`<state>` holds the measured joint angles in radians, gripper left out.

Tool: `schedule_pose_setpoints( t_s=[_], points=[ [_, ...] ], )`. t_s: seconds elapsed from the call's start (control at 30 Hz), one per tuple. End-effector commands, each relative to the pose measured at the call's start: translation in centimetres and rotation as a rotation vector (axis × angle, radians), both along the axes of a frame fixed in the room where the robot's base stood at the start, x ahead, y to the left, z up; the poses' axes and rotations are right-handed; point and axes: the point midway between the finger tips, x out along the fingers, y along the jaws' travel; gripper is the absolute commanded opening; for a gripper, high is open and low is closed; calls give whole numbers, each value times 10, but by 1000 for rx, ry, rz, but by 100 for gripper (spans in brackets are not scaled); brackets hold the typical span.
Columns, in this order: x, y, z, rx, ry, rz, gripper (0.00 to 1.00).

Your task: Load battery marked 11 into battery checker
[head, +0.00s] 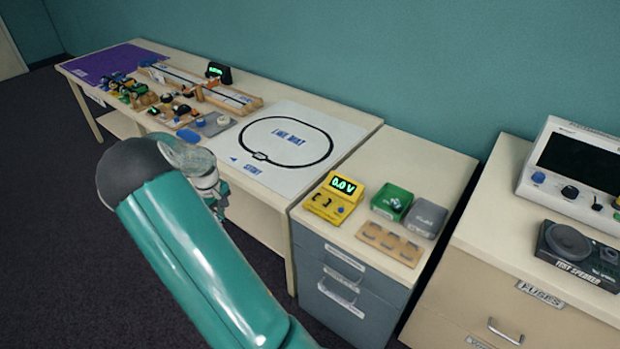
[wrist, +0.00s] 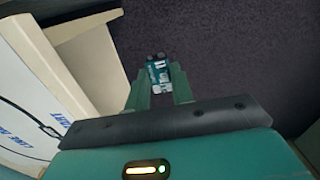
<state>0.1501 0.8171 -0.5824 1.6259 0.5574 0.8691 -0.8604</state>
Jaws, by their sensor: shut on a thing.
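My gripper (wrist: 160,84) is shut on a small teal and white block-shaped battery (wrist: 158,70), with two dark round terminals at its far end. Its number cannot be read. In the wrist view it is held over dark floor, beside the white mat's edge. The yellow battery checker (head: 328,207) stands on the grey drawer cabinet in the head view, its display reading 0.0 V. In the head view my arm hides most of the gripper, and the battery cannot be made out there. The gripper is left of the checker and apart from it.
A long table (head: 350,112) with a white track mat (head: 262,172) and several small cars stands left. Instruments stand on the right cabinet.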

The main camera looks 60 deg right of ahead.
Motion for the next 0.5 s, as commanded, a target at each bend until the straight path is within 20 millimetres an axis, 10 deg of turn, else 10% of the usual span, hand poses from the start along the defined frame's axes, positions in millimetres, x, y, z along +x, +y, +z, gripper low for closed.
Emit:
schedule_pose_setpoints(
  t_s=[0.5],
  points=[
    [-169,-218,34,-4,2,-60,1]
  ],
)
